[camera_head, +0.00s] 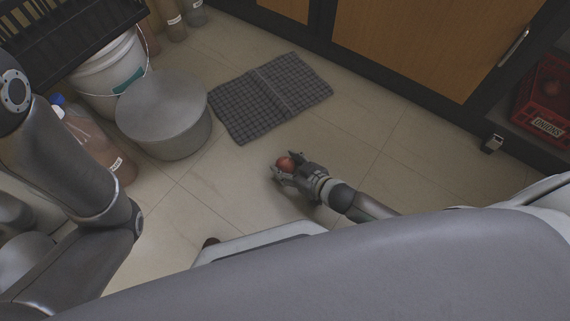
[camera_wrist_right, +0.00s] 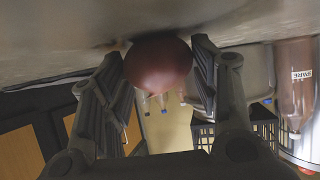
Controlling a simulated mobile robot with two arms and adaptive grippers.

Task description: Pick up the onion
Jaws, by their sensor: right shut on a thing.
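The onion (camera_head: 285,163) is reddish and round, low over the tiled floor near the middle of the head view. My right gripper (camera_head: 284,169) is shut on it, with a finger on either side. In the right wrist view the onion (camera_wrist_right: 158,66) is dark red and sits between the two fingertips of my right gripper (camera_wrist_right: 160,72). Whether it still touches the floor I cannot tell. My left arm comes in from the left of the head view, but its gripper is not in view.
A grey checked mat (camera_head: 270,96) lies just beyond the onion. A round steel canister (camera_head: 165,114), a white bucket (camera_head: 108,72) and a bottle (camera_head: 98,146) stand at left. Wooden cabinets (camera_head: 420,40) line the back. A red crate (camera_head: 546,98) labelled onions sits at right. Floor around the gripper is clear.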

